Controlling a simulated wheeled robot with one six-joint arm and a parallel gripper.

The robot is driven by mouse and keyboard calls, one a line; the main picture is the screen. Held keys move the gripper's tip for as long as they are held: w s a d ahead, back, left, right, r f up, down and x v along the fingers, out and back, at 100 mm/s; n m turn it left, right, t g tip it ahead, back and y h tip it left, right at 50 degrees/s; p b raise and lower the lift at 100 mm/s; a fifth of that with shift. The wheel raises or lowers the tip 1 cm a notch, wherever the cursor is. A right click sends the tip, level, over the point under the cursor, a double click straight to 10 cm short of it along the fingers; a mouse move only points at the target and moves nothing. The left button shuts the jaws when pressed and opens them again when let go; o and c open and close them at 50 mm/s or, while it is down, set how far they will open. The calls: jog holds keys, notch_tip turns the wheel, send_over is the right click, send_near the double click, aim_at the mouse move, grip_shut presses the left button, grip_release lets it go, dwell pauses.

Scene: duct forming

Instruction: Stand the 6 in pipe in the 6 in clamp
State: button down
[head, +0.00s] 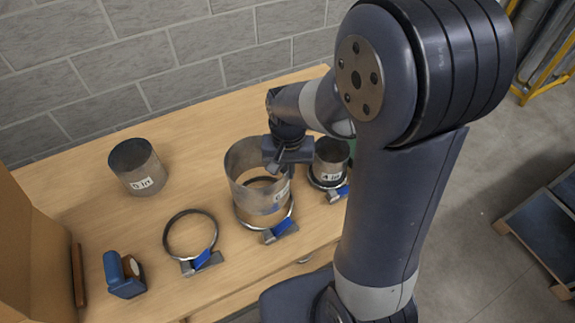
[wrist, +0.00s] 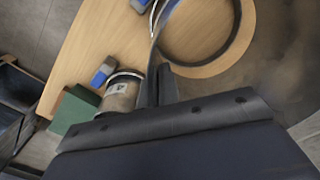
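The 6 in pipe (head: 245,187) is a wide, open metal cylinder, upright at the middle of the bench. My gripper (head: 284,160) is shut on its wall at the right side of the rim; the wrist view shows the fingers (wrist: 157,85) pinching the wall. The pipe's label is partly hidden. The 6 in clamp (head: 268,229), a ring with a blue handle, lies directly below the pipe. The pipe's lower edge appears a little above the ring, roughly over it. The clamp's dark ring (wrist: 200,65) shows through the pipe in the wrist view.
A 5 in pipe (head: 138,168) stands at the back left. An empty clamp (head: 169,240) lies left of the pipe. A 4 in pipe (head: 331,160) stands in a clamp close on the right. A blue tool (head: 122,278) sits front left. A block wall backs the bench.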

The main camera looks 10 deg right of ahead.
jog(key=shift+f+b, duration=2.8)
jog(key=shift+f, duration=0.95)
jog(key=c, duration=1.6)
grip_release()
jog(key=shift+r, duration=0.1)
notch_tip(320, 180, up, 11)
jog(key=shift+f, duration=0.15)
jog(key=shift+f, duration=0.1)
notch_tip(320, 180, down, 11)
jog(key=shift+r, duration=0.15)
notch_tip(320, 180, up, 2)
jog(key=shift+r+p, duration=0.25)
jog(key=shift+p, duration=0.8)
jog(key=shift+r+p, duration=0.35)
jog(key=shift+r, duration=0.15)
